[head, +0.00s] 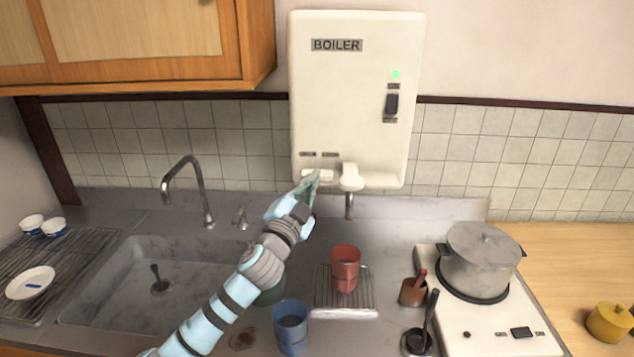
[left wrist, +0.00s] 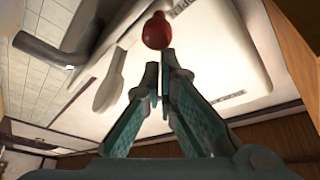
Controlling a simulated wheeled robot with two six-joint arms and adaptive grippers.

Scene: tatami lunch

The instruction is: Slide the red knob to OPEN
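The red knob (left wrist: 157,30) shows in the left wrist view, against the white underside area of the boiler (left wrist: 215,55). In the head view the knob cannot be made out; my left gripper is at that spot. My left gripper (head: 312,181) is at the lower left of the boiler (head: 345,100), below two small labels. In the left wrist view its fingertips (left wrist: 159,62) are together with almost no gap, just short of the knob. Nothing shows between them, and I cannot tell whether they touch the knob. My right gripper is not in view.
A white spout (head: 350,178) sticks out right beside my left gripper. A dark switch (head: 392,104) is higher on the boiler. Below are a red cup (head: 345,262) on a rack, a blue cup (head: 290,325) and the sink (head: 130,300). A pot (head: 480,260) stands at the right.

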